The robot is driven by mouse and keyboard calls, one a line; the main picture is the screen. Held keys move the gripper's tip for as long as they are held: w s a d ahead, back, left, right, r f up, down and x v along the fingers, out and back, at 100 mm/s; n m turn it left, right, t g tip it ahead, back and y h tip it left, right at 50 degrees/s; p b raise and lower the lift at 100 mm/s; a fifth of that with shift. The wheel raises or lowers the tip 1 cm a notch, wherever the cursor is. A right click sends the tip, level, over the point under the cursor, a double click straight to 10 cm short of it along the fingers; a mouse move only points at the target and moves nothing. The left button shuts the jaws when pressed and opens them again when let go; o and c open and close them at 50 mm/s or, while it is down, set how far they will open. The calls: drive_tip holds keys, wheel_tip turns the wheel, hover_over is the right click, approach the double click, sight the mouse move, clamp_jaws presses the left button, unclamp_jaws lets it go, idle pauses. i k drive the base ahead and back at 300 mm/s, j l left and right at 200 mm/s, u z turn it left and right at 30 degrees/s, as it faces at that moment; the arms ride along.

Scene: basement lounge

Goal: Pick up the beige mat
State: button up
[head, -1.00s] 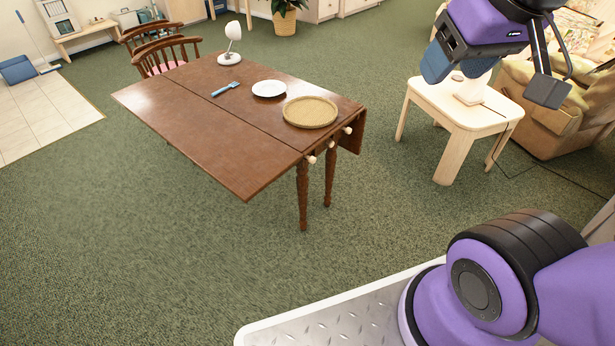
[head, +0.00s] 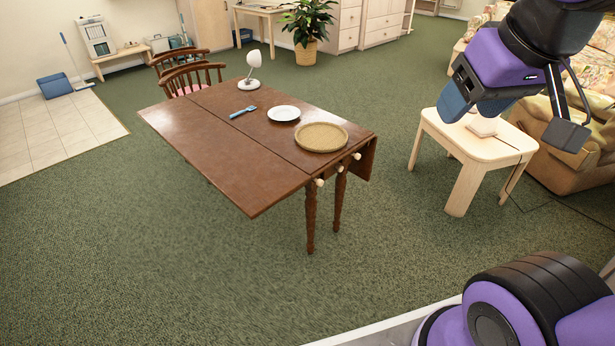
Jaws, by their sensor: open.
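The beige mat (head: 321,138) is a round, woven-looking disc with a slightly raised rim. It lies flat near the right end of the brown drop-leaf table (head: 215,150). My gripper (head: 512,122) is at the upper right of the head view, raised in front of the small light wooden table. It is open, with nothing visible between its fingers, and well apart from the mat. Nothing covers the mat.
A white plate (head: 284,114), a blue fork-like utensil (head: 243,112) and a white lamp (head: 251,72) are on the brown table. Chairs (head: 192,77) stand behind it. A light side table (head: 468,150) and armchair (head: 565,140) are right. Carpet in front is clear.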

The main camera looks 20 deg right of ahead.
sight(316, 136)
drive_tip(key=i+l+u, duration=0.35)
drive_tip(key=i, duration=0.25)
drive_tip(key=i+l+u, duration=0.75)
drive_tip(key=i+l, duration=0.25)
drive_tip(key=l, duration=0.15)
